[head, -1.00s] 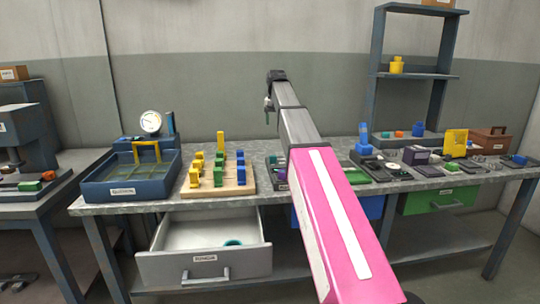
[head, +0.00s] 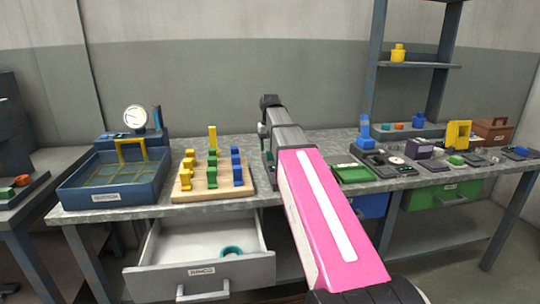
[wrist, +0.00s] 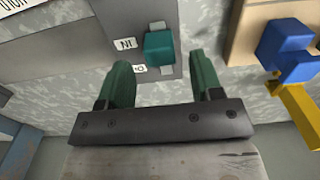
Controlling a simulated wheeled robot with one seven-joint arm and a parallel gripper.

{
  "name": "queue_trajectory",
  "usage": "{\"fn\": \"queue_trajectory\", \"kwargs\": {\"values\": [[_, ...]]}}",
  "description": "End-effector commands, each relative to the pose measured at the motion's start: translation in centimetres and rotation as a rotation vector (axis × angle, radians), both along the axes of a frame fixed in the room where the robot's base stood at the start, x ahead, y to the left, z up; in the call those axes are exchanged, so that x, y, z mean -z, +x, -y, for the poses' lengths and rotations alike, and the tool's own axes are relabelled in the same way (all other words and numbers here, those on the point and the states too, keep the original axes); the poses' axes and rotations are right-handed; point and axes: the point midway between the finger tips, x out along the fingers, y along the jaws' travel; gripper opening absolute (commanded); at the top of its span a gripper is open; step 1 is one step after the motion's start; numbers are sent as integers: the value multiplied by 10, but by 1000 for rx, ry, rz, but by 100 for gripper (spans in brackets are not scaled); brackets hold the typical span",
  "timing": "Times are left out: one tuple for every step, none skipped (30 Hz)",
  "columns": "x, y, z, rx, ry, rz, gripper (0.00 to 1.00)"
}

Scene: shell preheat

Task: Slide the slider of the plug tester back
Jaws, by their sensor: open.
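In the wrist view a teal slider block (wrist: 159,47) sits in a light slot on a grey plate, which looks like the plug tester (wrist: 112,22). A label reading "IN" is beside the slot, and a second, partly hidden label is nearer my gripper. My gripper (wrist: 161,66) is open, its two green fingers pointing towards the slider. The slider is just beyond the fingertips, roughly between their lines; I see no contact. In the head view my pink arm hides most of the tester and the gripper fingers.
A wooden board (wrist: 242,40) with blue and yellow pieces is close on the right in the wrist view. In the head view a blue tray (head: 110,197) stands left on the bench. A grey drawer (head: 200,275) hangs open below. Small devices crowd the bench's right.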

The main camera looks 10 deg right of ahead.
Motion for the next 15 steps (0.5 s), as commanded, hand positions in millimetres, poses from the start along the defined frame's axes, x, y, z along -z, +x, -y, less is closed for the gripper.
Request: {"fn": "queue_trajectory", "kwargs": {"values": [[9, -1, 0, 0, 0, -3, 60], [13, -1, 0, 0, 0, -2, 60], [17, -1, 0, 0, 0, -2, 60], [21, -1, 0, 0, 0, -1, 60], [24, 0, 0, 0, 0, -1, 60], [28, 0, 0, 0, 0, -1, 60], [30, 0, 0, 0, 0, -2, 60], [32, 0, 0, 0, 0, -2, 60], [34, 0, 0, 0, 0, -1, 60], [36, 0, 0, 0, 0, -1, 60], [37, 0, 0, 0, 0, -1, 60], [38, 0, 0, 0, 0, 0, 60], [38, 0, 0, 0, 0, 0, 60], [39, 0, 0, 0, 0, 0, 60], [39, 0, 0, 0, 0, 0, 60]]}}
